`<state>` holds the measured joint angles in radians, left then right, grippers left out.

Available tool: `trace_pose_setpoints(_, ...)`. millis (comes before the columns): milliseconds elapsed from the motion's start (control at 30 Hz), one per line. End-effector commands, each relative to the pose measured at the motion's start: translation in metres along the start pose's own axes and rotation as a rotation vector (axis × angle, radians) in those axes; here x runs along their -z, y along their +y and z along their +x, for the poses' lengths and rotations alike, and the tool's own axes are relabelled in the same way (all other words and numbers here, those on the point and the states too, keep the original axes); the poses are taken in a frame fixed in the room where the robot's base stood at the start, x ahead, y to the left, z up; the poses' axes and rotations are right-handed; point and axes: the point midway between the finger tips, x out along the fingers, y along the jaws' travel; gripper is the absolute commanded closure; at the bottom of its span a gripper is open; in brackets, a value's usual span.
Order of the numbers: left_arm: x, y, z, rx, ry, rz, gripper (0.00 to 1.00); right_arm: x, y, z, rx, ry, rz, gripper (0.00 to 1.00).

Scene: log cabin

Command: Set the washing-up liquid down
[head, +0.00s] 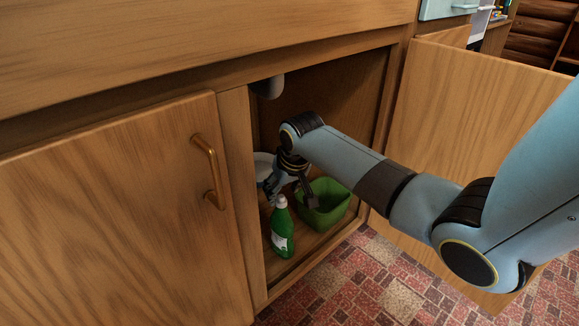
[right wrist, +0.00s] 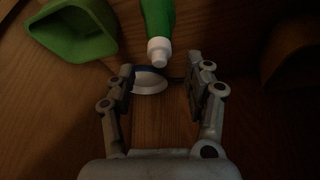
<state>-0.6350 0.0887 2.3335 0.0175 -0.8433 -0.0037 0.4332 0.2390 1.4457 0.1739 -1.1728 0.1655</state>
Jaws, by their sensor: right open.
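The washing-up liquid is a green bottle (head: 281,238) with a white cap and a pale label. It stands upright on the cabinet floor near the front edge, left of the green tub. My right gripper (head: 291,196) is inside the cabinet, just behind and above the bottle, its fingers spread. In the right wrist view the open gripper (right wrist: 166,76) has nothing clamped between its fingers. The bottle (right wrist: 159,20) shows there beyond the fingertips, its white cap pointing towards the gap, apart from both fingers. My left gripper is not in view.
A green tub (head: 325,219) stands right of the bottle, close to my gripper. A white item (head: 263,163) is behind on the left. A pipe (head: 269,88) hangs above. The left door (head: 120,220) is shut; the right door (head: 450,130) is open beside my arm.

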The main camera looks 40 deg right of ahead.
Motion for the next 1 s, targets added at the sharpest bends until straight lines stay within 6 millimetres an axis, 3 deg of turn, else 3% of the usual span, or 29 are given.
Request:
trace_pose_setpoints(200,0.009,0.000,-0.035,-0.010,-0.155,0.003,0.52,0.002,0.000,-0.028,0.000,0.003,0.000,0.48)
trace_pose_setpoints(333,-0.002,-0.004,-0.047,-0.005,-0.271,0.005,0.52,0.005,0.000,-0.062,0.001,0.008,-0.001,0.48)
trace_pose_setpoints(533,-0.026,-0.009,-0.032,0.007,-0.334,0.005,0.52,0.002,0.000,-0.081,0.000,0.003,0.000,0.48)
trace_pose_setpoints(767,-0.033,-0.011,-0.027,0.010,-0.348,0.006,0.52,-0.004,0.000,-0.083,0.000,-0.004,-0.002,0.48)
trace_pose_setpoints(867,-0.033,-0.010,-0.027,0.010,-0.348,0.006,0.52,-0.032,-0.004,-0.083,0.002,-0.023,-0.026,0.48)
trace_pose_setpoints(967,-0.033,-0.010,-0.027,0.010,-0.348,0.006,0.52,-0.094,-0.011,-0.089,0.007,-0.061,-0.078,0.48)
trace_pose_setpoints(1000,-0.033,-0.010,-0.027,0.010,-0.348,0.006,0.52,-0.124,-0.015,-0.095,0.011,-0.079,-0.104,0.48)
